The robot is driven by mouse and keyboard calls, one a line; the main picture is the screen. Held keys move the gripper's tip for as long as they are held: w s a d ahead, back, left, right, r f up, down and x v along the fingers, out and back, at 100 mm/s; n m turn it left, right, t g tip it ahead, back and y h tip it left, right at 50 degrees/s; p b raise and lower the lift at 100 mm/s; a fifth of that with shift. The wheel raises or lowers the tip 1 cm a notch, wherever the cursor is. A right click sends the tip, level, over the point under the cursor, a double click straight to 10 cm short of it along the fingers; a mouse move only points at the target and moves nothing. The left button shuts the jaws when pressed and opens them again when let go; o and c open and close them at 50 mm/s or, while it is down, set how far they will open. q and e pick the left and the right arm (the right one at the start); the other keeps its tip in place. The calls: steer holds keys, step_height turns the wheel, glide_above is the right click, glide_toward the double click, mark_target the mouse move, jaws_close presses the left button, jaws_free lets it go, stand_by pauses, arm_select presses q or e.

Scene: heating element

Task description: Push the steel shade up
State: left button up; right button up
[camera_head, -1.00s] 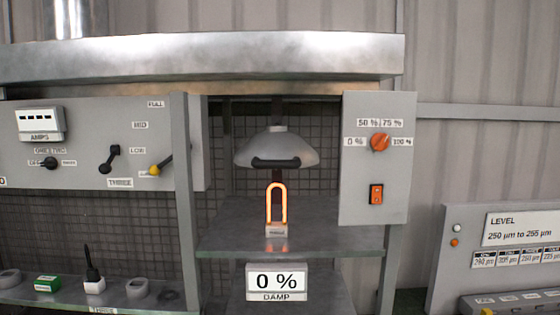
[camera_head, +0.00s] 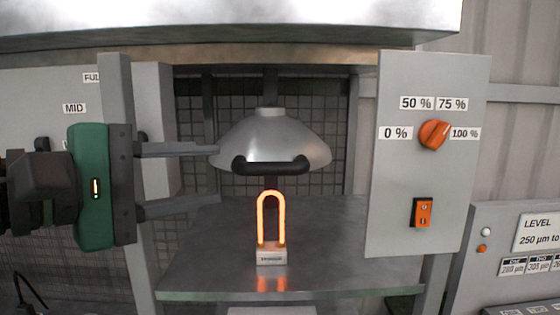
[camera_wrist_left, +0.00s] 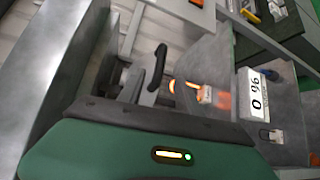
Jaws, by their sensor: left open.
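The steel shade (camera_head: 274,136) is a grey dome with a black handle (camera_head: 271,166) along its front lower edge. It hangs above a glowing orange heating element (camera_head: 271,216) on a small block; a gap shows between them. My left gripper (camera_head: 219,173) comes in from the left, with its two fingers apart and nothing between them. Its fingertips are close to the left of the shade; I cannot tell whether the upper one touches it. In the left wrist view the black handle (camera_wrist_left: 156,68) and the glowing element (camera_wrist_left: 187,88) show beyond the gripper body. My right gripper is not in view.
A grey metal shelf (camera_head: 330,230) lies under the element. A panel (camera_head: 428,185) with an orange dial (camera_head: 434,134) and an orange switch (camera_head: 423,212) stands close on the right. A grey post (camera_head: 128,190) is behind my left gripper. A steel hood (camera_head: 230,20) runs overhead.

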mark_target(270, 140)
arm_select(q)
steer(key=p+x, duration=0.2)
steer(key=x, duration=1.3)
steer(key=shift+a+f+p, duration=0.15)
steer(key=shift+f+p, duration=0.15)
steer(key=shift+p, duration=0.05)
steer(key=shift+w, duration=0.15)
steer(key=shift+w+a, duration=0.1)
steer(key=shift+w, duration=0.05)
steer(key=c, duration=0.4)
jaws_close()
steer(key=shift+f, duration=0.1)
steer(key=shift+f, duration=0.1)
